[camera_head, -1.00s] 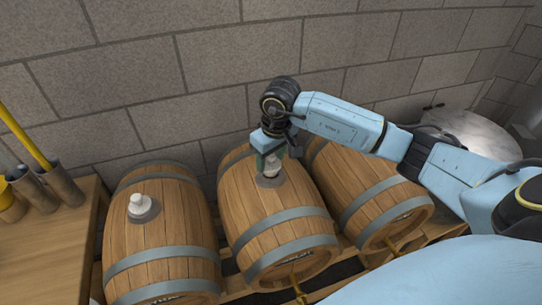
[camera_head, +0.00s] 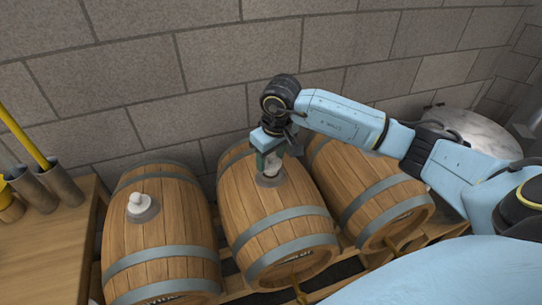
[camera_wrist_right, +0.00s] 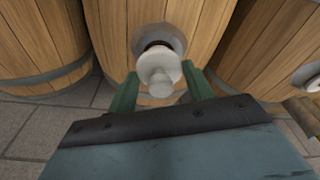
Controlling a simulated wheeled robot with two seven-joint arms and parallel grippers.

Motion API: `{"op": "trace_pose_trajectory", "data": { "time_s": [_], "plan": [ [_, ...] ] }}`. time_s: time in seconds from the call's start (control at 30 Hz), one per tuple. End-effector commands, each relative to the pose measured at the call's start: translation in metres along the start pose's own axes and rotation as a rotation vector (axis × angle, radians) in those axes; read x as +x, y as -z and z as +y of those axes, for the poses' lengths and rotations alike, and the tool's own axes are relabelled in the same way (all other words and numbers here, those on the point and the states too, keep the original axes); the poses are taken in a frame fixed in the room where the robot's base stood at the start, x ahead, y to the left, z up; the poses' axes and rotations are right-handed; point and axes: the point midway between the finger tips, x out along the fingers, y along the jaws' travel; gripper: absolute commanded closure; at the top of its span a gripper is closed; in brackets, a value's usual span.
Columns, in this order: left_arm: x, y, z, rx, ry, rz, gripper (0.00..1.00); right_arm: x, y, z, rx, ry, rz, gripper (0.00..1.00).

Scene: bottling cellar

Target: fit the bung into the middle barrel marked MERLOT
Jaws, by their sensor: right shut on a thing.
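The middle barrel (camera_head: 266,217) lies on its side with a grey collar (camera_head: 270,181) around the bung hole on top. Its front label is seen too steeply to read in full. My right gripper (camera_head: 272,160) is over this collar, shut on the pale bung (camera_head: 270,170). In the right wrist view the bung (camera_wrist_right: 159,72) sits between the green fingers of the gripper (camera_wrist_right: 161,90), in line with the collar (camera_wrist_right: 172,35). A dark band shows between bung and collar there; I cannot tell how deep the bung sits. My left gripper is out of view.
The left barrel (camera_head: 160,235) has a white bung (camera_head: 140,203) in its collar. The right barrel (camera_head: 366,190) is partly behind my right arm. A wooden bench (camera_head: 40,245) with metal tubes (camera_head: 60,186) stands at far left. A stone wall (camera_head: 210,75) closes the back.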

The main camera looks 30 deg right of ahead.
Motion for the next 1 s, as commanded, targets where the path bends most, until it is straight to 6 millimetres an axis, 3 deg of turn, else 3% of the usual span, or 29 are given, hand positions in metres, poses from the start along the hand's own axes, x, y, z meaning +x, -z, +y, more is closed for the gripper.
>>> {"op": "trace_pose_trajectory", "data": {
  "time_s": [1.0],
  "plan": [
    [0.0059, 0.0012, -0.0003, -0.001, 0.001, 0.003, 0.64, 0.0001, 0.0000, -0.0003, 0.000, 0.001, 0.000, 0.71]
  ]
}}
